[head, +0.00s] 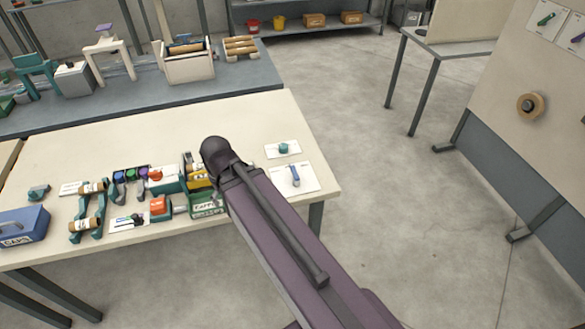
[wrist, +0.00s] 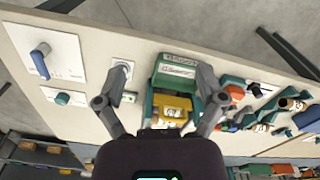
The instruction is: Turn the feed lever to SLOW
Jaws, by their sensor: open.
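A blue lever (head: 294,174) stands on a white plate (head: 308,184) near the right end of the cream table. It also shows at the upper left of the wrist view (wrist: 40,62). Its markings are too small to read, so I cannot tell whether it is the feed lever or where SLOW lies. A small teal knob (head: 283,148) sits on its own plate beside it. My gripper (wrist: 162,82) is open, its fingers spread over the green and yellow unit (wrist: 172,105), apart from the blue lever. In the head view my arm hides the fingers.
A green box (head: 207,206), an orange-topped part (head: 158,206), a roller stand (head: 88,212) and a blue CAPS box (head: 22,228) crowd the table's front and left. The table's back strip is clear. A grey bench (head: 140,105) stands behind.

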